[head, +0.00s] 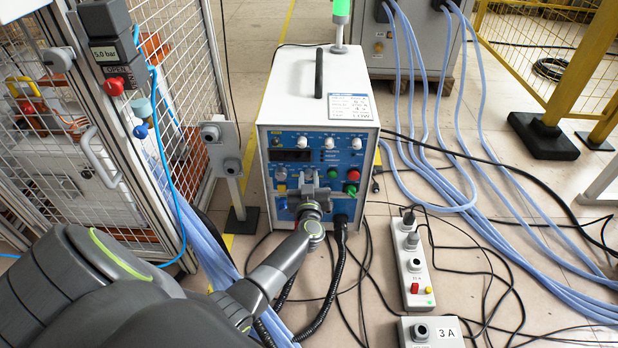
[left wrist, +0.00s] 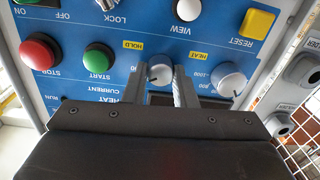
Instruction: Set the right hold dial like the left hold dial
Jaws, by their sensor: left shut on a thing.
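The heater's blue front panel (head: 345,170) faces me. My left gripper (head: 309,182) reaches the panel's lower middle and hides the dial there in the head view. In the left wrist view, which shows the panel upside down, the left gripper (left wrist: 161,82) is shut on a small grey-white dial (left wrist: 159,72) beside the yellow HOLD label (left wrist: 133,45). A second grey dial (left wrist: 228,79) with a dark pointer mark sits to its right in that view, by the yellow HEAT label (left wrist: 200,57). I cannot tell the held dial's setting. My right gripper is not in view.
A red STOP button (left wrist: 40,53), green START button (left wrist: 99,60), white VIEW knob (left wrist: 188,9) and yellow RESET button (left wrist: 257,22) surround the dials. A grey post with round sockets (head: 224,148) stands left of the heater (head: 292,85). Cables and a power strip (head: 415,270) lie to the right.

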